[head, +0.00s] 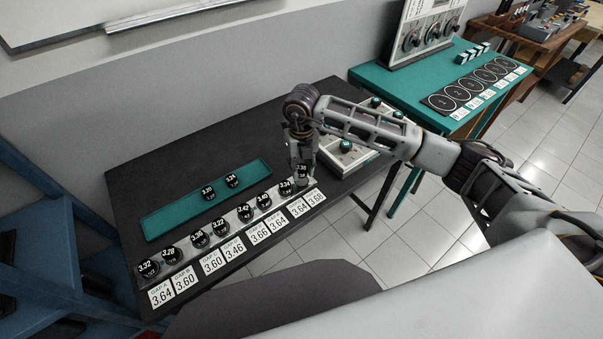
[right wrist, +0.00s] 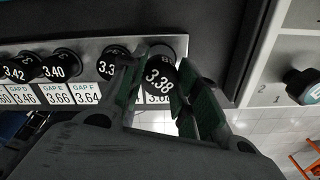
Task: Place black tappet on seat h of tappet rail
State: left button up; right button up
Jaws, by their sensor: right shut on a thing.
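The black tappet (right wrist: 159,77) marked 3.38 is between the fingers of my right gripper (head: 302,176), which is shut on it. The tappet is at the right end of the grey tappet rail (right wrist: 88,48), over its last seat, with its marked face up. The fingers hide part of the seat, and I cannot tell whether the tappet touches it. Another black tappet (head: 286,187) marked 3.34 sits just left of my gripper. More black tappets stand along the rail to the left. My left gripper is not in view.
White gap cards (head: 160,295) lie along the rail's near side. A teal tray (head: 165,222) behind the rail holds two tappets (head: 232,180). A white box with knobs (head: 345,152) stands right of my gripper, near the table's right edge. A green table (head: 440,75) stands beyond.

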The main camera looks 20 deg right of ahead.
aim_at(301, 168)
jog(key=shift+f, duration=1.8)
jog(key=o, duration=0.7)
jog(key=shift+o, duration=0.2)
jog(key=shift+r, duration=0.2)
notch_tip(301, 168, up, 11)
jog(key=shift+f+b, duration=0.2)
jog(key=shift+b, duration=0.1)
jog(key=shift+r, duration=0.7)
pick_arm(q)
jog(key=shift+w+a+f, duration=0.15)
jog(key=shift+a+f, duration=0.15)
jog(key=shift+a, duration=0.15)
